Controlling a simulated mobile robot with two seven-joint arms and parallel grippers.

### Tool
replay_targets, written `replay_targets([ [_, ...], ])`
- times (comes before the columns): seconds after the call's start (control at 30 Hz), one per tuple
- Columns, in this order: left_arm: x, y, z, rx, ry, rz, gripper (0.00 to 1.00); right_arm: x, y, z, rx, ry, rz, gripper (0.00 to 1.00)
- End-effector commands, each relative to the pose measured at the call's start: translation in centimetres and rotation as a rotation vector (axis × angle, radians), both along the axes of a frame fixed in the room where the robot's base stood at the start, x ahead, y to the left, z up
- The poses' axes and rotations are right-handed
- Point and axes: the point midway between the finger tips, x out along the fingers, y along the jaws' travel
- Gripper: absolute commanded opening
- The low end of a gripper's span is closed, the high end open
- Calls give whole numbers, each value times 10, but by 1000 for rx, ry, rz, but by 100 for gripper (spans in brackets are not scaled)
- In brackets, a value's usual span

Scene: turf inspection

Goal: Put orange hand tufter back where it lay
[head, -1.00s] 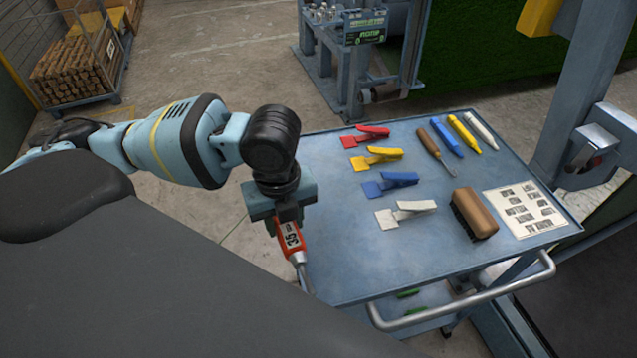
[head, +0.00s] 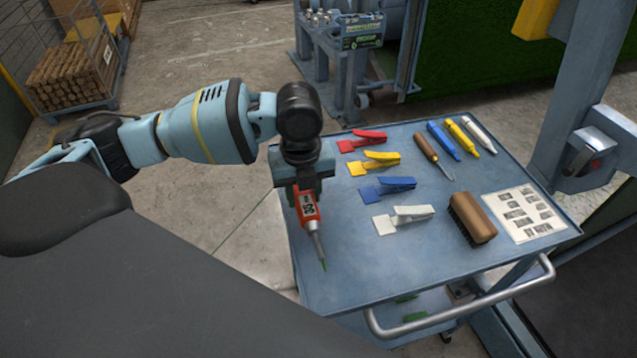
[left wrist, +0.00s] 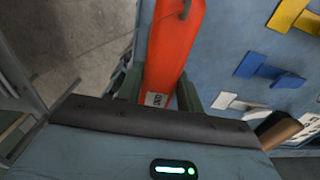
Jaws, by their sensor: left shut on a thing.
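The orange hand tufter (head: 307,212) is held in my left gripper (head: 304,188), over the left part of the blue cart top (head: 345,262). It points downward, its thin metal shaft and green tip lowest. I cannot tell whether the tip touches the cart. In the left wrist view the tufter's orange handle (left wrist: 174,45) lies between the two fingers of my left gripper (left wrist: 158,85), which are shut on it. My right gripper is not in view.
A wooden-handled tool (head: 432,153), several markers (head: 457,135), a brush (head: 472,216) and a printed sheet (head: 523,212) lie farther right. The cart's front left surface is bare.

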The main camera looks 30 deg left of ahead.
Motion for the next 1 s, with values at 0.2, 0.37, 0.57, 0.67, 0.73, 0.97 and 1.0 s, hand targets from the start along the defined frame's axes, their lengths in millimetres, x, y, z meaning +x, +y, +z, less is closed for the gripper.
replay_targets([
  [0.2, 40, 2, -4, -1, -1, 1, 0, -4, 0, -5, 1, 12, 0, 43],
  [0.37, 55, 3, -5, -1, -1, 0, 0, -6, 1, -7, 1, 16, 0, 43],
  [0.57, 58, 3, -4, -1, -2, -1, 0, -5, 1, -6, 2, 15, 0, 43],
  [0.67, 61, 3, -4, -2, -3, 0, 0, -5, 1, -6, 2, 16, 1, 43],
  [0.73, 66, 3, -5, -1, -2, 0, 0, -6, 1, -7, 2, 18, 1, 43],
  [0.97, 66, 4, -36, 1, -1, 1, 0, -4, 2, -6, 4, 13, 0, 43],
  [1.0, 66, 4, -39, 0, -3, 0, 0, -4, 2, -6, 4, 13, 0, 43],
])
